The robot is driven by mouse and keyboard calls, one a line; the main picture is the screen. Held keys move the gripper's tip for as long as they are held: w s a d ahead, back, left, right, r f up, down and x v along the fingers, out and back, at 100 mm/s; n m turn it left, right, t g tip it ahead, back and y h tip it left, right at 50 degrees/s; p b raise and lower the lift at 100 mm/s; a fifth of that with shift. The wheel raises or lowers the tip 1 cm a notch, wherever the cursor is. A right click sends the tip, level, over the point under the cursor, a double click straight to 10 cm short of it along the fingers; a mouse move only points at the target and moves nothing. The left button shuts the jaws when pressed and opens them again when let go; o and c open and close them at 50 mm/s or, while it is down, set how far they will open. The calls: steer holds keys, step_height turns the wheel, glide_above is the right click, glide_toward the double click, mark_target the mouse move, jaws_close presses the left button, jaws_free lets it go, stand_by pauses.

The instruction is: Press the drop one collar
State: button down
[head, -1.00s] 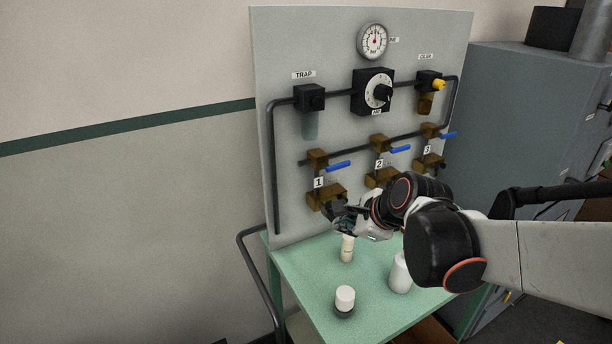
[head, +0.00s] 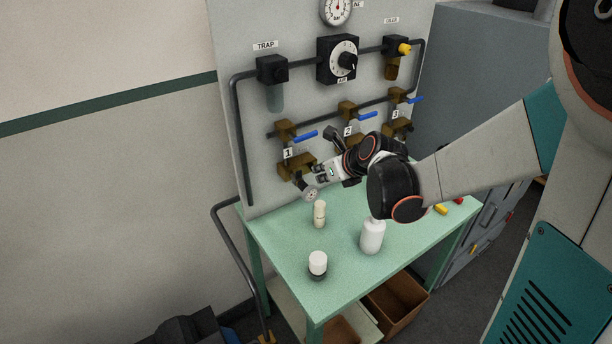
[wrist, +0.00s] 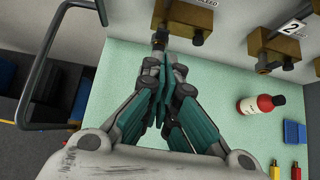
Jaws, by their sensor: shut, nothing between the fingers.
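Drop one is marked by a "1" plate (head: 288,153), with a blue lever (head: 305,136) above and a lower brass block (head: 297,167) below. In the wrist view its brass block (wrist: 188,17) is at the top, with the small dark collar (wrist: 159,38) at its left end. My gripper (wrist: 164,66) is shut and empty, teal fingers together, tips right at the collar in the picture; I cannot tell whether they touch. In the head view my gripper (head: 314,184) is beside drop one's block, and the collar is hard to make out.
The green table (head: 285,232) below holds a cream bottle (head: 319,214), a white-capped jar (head: 318,264) and a white bottle (head: 372,236). Drop two's brass block (wrist: 274,46) is to the right. A dark rail (wrist: 40,80) stands left.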

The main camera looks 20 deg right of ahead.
steer(key=shift+w+f, duration=0.1)
steer(key=b, duration=0.2)
glide_toward(299, 179)
steer(key=x, duration=0.4)
steer(key=shift+w+f, duration=0.25)
steer(key=shift+f, duration=0.1)
steer(key=shift+w+a, duration=0.1)
